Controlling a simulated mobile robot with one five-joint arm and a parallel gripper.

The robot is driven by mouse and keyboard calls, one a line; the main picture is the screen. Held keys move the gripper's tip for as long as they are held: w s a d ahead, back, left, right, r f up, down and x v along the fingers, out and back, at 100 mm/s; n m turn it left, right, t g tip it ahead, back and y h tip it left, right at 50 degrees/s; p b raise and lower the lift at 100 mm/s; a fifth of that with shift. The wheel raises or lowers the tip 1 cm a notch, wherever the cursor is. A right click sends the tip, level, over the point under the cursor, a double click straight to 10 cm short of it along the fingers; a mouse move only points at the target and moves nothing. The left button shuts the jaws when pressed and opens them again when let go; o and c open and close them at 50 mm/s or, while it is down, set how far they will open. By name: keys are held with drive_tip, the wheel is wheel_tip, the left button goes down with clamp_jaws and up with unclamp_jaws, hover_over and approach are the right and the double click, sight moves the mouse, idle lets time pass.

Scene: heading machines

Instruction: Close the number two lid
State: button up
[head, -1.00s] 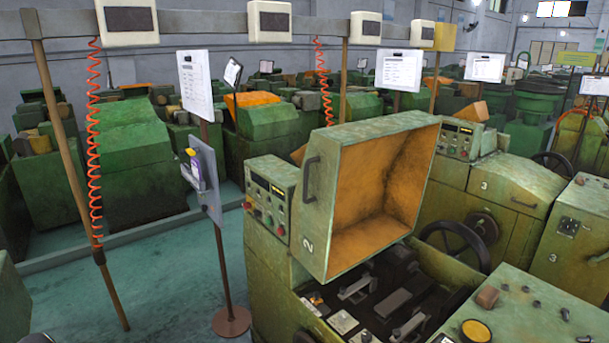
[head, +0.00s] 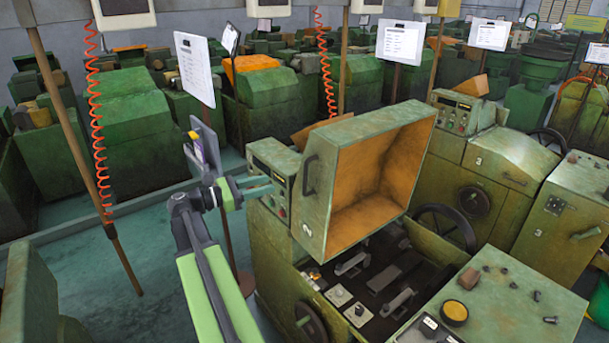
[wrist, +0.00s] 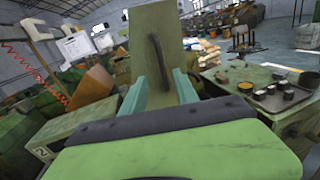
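The number two lid (head: 368,175) stands raised and open, its orange inside facing right. A dark bar handle (head: 310,175) is on its green outer left side, above a white "2". The lid also shows in the wrist view (wrist: 154,22), with the handle (wrist: 160,60) upright ahead of the fingers. My gripper (head: 268,184) is left of the lid, in front of the control box, pointing right toward the handle. In the wrist view my gripper (wrist: 162,82) has its two teal fingers apart with nothing between them. The handle appears beyond the fingertips, not held.
The open machine bay (head: 370,280) below the lid holds dark levers and parts. A control box (head: 272,180) with buttons stands left of the lid. A number three machine (head: 500,160) stands right. Clear floor lies left.

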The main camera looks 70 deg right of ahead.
hover_over(305, 192)
drive_tip(key=shift+d, duration=0.2)
drive_tip(key=shift+c, duration=0.4)
drive_tip(key=c, duration=0.7)
clamp_jaws()
drive_tip(key=shift+w+r, duration=0.1)
